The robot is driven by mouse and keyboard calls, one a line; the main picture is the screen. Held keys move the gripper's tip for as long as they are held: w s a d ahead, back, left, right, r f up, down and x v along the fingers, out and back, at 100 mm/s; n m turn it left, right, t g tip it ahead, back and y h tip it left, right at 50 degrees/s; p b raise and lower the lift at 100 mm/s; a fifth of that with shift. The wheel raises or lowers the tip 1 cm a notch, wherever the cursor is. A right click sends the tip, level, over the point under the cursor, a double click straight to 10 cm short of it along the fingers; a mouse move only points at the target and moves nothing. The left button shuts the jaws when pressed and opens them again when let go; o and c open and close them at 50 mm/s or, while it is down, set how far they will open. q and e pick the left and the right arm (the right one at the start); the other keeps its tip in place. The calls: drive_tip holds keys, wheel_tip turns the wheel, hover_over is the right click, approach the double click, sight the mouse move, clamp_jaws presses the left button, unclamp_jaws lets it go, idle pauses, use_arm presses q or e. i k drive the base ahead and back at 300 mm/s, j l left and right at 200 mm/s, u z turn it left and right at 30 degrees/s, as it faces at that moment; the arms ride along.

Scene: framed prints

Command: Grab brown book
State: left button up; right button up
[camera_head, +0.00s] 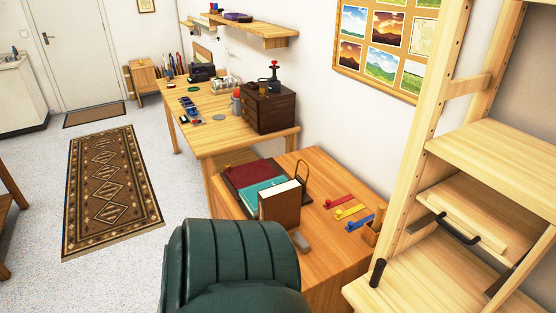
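A brown book (280,207) stands upright on the near wooden desk (335,262), its pale page edges facing up. It stands in front of a teal book (262,193), and a dark red book (250,173) lies behind that one. The brown book's lower left part is close to the green chair back, which hides some of the desk there. Neither my left nor my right gripper shows in the head view.
A green padded chair (232,262) stands in front of the desk. Wooden shelving (480,230) rises at right. Open floor and a rug (112,190) lie left.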

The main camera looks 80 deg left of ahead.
sight(280, 203)
drive_tip(key=u, duration=2.4)
